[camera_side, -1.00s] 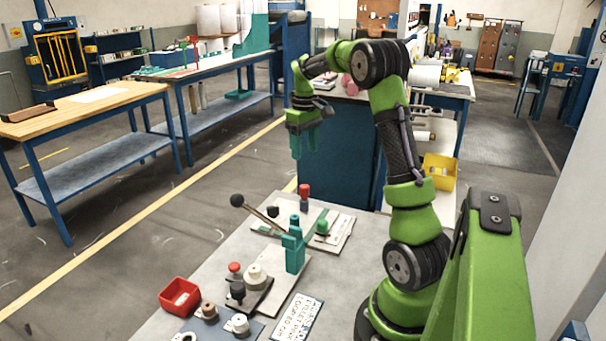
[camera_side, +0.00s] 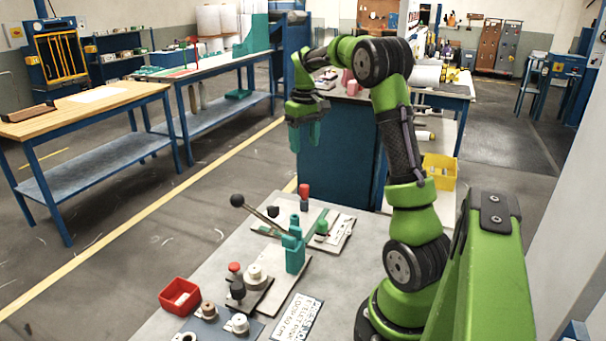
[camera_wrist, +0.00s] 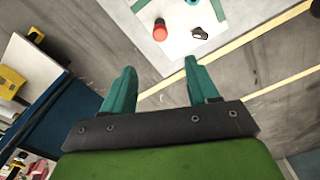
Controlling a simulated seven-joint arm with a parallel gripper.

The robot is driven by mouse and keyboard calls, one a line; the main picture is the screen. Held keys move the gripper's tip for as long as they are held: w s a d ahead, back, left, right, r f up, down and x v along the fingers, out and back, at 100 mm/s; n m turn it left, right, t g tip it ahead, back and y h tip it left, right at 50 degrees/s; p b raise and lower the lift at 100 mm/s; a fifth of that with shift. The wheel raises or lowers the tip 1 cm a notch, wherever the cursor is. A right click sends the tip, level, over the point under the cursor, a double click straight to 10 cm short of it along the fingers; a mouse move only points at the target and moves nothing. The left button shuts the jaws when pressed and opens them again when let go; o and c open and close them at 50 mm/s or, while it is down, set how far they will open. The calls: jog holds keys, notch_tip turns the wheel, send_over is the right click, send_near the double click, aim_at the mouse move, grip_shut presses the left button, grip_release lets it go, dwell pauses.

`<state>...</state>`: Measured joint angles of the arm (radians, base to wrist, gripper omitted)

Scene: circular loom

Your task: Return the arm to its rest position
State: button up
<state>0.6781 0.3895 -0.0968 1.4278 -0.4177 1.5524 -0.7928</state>
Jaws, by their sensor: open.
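My gripper (camera_side: 305,137) hangs above the far end of the grey worktable, pointing down, with teal fingers. In the wrist view my gripper (camera_wrist: 160,85) shows its two fingers wide apart with nothing between them. The green arm stands raised at the right of the worktable and bends over toward the gripper. The worktable (camera_side: 190,262) lies below and in front of the gripper, well apart from it.
On the worktable stand a teal lever press (camera_side: 295,252), a red bin (camera_side: 180,296), a printed card (camera_side: 298,318) and several knobs and spools. A blue cabinet (camera_side: 338,165) stands behind the gripper. A wooden bench (camera_side: 85,108) is at left. The air around the gripper looks clear.

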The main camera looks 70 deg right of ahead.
jog(key=s+a+r+t, duration=0.1)
jog(key=s+a+t, duration=0.1)
jog(key=a, duration=0.9)
jog(key=s+a+r+t+y, duration=0.1)
jog(key=s+a, duration=0.3)
jog(key=a, duration=0.8)
jog(key=s+a+r+n+t+y, duration=0.1)
jog(key=s+a+t, duration=0.2)
jog(key=a, duration=0.8)
jog(key=shift+s+a+t, duration=0.15)
jog(key=shift+s+t, duration=0.2)
jog(key=shift+t, duration=0.15)
